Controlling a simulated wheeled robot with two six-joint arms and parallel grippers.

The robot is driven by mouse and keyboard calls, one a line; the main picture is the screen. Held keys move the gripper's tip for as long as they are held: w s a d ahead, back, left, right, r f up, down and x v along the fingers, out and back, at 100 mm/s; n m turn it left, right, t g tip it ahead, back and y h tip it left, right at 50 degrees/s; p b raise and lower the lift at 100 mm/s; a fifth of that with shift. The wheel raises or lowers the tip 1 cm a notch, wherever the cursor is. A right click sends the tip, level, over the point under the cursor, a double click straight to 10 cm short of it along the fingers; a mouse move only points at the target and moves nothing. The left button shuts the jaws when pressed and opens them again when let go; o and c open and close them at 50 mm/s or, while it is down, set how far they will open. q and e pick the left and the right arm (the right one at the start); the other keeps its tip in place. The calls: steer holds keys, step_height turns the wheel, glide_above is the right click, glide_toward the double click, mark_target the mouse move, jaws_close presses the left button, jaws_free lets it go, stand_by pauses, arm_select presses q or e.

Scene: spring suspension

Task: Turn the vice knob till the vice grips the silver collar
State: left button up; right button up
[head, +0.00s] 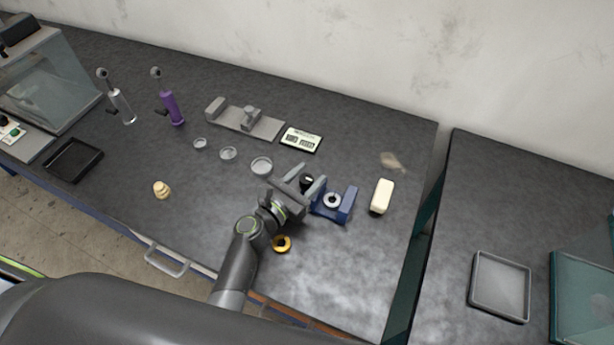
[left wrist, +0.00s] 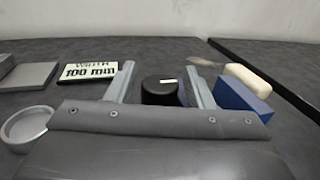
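The blue vice (head: 348,206) stands on the bench right of my left gripper. The silver collar (head: 332,201) sits at the vice between its blue parts; whether the jaws touch it I cannot tell. The black vice knob (head: 307,181) is on the vice's left side and shows a white mark in the left wrist view (left wrist: 160,91). My left gripper (head: 310,176) is open, with one finger on each side of the knob. In the left wrist view a gap shows at the left finger; the right finger looks closer. The collar is hidden there. My right gripper is not in view.
A gold ring (head: 282,244) lies near my left wrist. A cream-topped block (head: 382,196) stands right of the vice. Behind are a "100 mm" display (head: 301,140), a grey slide fixture (head: 245,120) and several small round dishes (head: 261,166). A gap separates the right bench.

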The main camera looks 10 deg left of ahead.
arm_select(q)
steer(key=c, duration=0.8)
steer(key=shift+o, duration=0.2)
